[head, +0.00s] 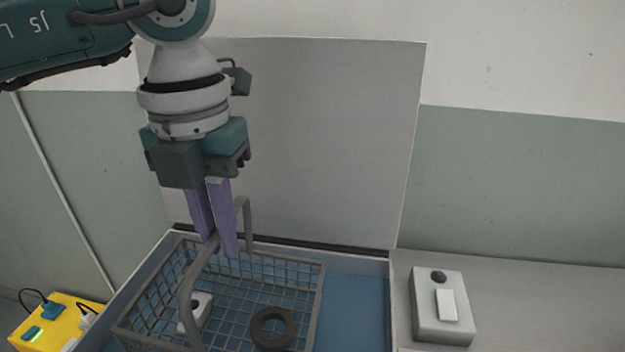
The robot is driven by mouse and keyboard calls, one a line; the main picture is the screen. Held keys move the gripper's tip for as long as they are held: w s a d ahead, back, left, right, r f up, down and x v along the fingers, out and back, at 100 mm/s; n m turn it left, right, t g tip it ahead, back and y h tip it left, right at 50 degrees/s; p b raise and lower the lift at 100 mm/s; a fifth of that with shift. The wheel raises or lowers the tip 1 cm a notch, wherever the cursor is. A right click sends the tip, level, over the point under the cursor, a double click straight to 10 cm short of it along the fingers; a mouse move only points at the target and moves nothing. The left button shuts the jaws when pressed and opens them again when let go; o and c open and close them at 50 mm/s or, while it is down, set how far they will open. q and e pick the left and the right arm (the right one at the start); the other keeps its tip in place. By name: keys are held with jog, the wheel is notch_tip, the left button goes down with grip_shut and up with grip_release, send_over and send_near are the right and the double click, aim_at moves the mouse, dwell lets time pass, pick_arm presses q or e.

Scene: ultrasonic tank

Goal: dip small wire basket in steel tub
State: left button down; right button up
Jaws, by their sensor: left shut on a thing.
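The small grey wire basket (285,267) is in the head view at the bottom centre, with its arched handle (187,295) standing up. My left gripper (220,247) points down with its purple fingers shut on the handle. A black ring (272,328) and a small white-and-grey part (196,310) lie in the basket. The basket is within the rim of the steel tub (375,265), over a blue surface (358,312). I cannot tell how high it is above that surface. The basket's near side is cut off by the frame. My right gripper is not in view.
A grey box with a black knob and white plate (425,310) stands on the counter (540,300) to the right. A yellow box (50,325) with cables is at the lower left. A grey panel and wall rise close behind the tub.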

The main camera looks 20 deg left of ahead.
aim_at(241, 323)
pick_arm(q)
jog(key=shift+f+b, duration=5.3)
jog(key=shift+f, duration=1.25)
jog(key=shift+r, duration=0.15)
jog(key=shift+r+p, duration=6.8)
jog(key=shift+r, duration=1.4)
